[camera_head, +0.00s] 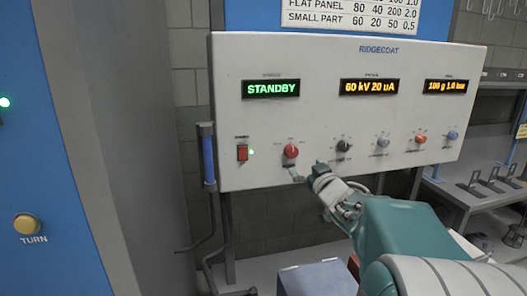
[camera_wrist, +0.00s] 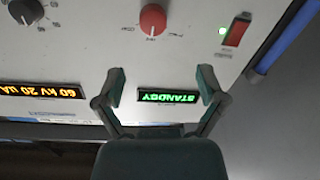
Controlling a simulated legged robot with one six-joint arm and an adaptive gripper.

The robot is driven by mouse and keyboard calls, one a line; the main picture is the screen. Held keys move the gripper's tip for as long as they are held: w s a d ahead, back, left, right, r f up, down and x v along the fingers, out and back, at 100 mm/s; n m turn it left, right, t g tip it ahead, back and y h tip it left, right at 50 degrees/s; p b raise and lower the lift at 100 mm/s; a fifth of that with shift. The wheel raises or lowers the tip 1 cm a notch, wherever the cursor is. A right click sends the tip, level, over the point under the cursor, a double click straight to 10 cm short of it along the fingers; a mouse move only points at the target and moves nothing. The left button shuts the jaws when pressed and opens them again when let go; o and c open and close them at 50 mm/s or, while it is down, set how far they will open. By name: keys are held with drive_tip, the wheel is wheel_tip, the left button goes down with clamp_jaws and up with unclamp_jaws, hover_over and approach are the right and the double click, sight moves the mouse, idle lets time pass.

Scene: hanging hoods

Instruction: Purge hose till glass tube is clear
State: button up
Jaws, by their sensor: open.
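The control panel (camera_head: 350,120) labelled RIDGECOAT reads STANDBY, 60 kV 20 uA and 100 g 1.0 bar. A red knob (camera_head: 291,151) sits below the STANDBY display, with a red rocker switch (camera_head: 242,152) and small green light to its left. A blue-filled upright tube (camera_head: 209,158), apparently the glass tube, stands at the panel's left edge, with a hose (camera_head: 205,236) below. My gripper (camera_head: 308,173) is open and empty just below and right of the red knob. In the upside-down wrist view, the red knob (camera_wrist: 153,19) lies beyond the open fingertips (camera_wrist: 162,83).
Dark (camera_head: 343,146), grey (camera_head: 383,141), orange (camera_head: 421,137) and blue (camera_head: 452,135) knobs line the panel to the right. A blue cabinet with a yellow TURN button (camera_head: 27,224) stands at left. A rack with hooks (camera_head: 485,180) is at right.

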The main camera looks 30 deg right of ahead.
sight(293, 153)
drive_tip(key=w+d, duration=0.1)
drive_tip(key=w, duration=0.1)
drive_tip(key=w+d, duration=0.1)
drive_tip(key=w, duration=0.1)
drive_tip(key=w+d, duration=0.1)
drive_tip(key=w, duration=0.1)
drive_tip(key=shift+d+f, duration=0.15)
drive_tip(key=shift+f, duration=0.1)
drive_tip(key=w, duration=0.2)
drive_tip(key=w+a, duration=0.1)
drive_tip(key=shift+w+a+r, duration=0.15)
drive_tip(key=shift+w+r, duration=0.05)
drive_tip(key=shift+w, duration=0.2)
drive_tip(key=shift+d, duration=0.6)
drive_tip(key=shift+d+f, duration=0.1)
drive_tip(key=shift+d, duration=0.05)
drive_tip(key=c, duration=1.2)
drive_tip(key=shift+o, duration=0.2)
drive_tip(key=shift+w+a, duration=0.1)
drive_tip(key=shift+a, duration=0.2)
